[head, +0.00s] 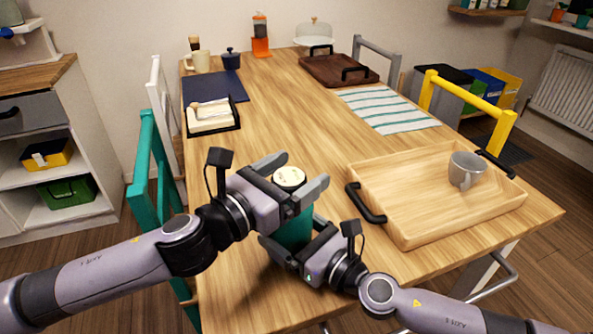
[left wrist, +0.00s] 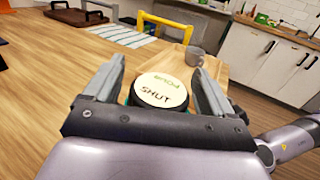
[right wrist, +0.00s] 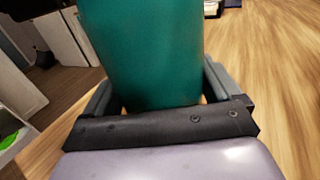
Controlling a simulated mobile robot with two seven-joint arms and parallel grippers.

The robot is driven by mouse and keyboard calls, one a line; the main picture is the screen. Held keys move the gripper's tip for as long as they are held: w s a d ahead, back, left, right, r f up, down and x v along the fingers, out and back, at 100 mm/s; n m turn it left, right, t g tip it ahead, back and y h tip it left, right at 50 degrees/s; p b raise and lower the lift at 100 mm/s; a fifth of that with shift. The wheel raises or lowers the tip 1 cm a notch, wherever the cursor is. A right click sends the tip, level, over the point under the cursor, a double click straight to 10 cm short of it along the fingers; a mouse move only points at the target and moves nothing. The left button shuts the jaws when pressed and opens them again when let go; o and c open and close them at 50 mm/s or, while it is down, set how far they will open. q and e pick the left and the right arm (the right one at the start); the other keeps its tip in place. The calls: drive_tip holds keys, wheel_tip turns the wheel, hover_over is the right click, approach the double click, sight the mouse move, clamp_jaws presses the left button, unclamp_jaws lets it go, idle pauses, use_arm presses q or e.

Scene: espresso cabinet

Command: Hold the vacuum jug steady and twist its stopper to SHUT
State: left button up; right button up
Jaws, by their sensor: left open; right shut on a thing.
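The vacuum jug (head: 294,230) is a green cylinder standing upright near the front of the table. Its body fills the middle of the right wrist view (right wrist: 145,55). Its stopper (head: 289,176) is a round cream cap, and in the left wrist view the cap (left wrist: 160,90) shows the words POUR and SHUT, with SHUT nearer the wrist. My left gripper (head: 297,174) is open, with a finger on either side of the stopper and gaps visible beside it. My right gripper (head: 292,247) is shut on the jug's body, below the left one.
A wooden tray (head: 408,234) with a grey mug (head: 465,170) is right of the jug. A teal chair (head: 150,150) stands at the left edge. A butter dish (head: 211,117), a navy mat (head: 214,88) and a striped cloth (head: 388,110) lie farther back. The table's middle is clear.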

use_arm(q)
drive_tip(key=shift+w+d, duration=0.2)
drive_tip(key=shift+d, duration=0.05)
drive_tip(key=c, duration=1)
drive_tip(key=shift+o, duration=0.2)
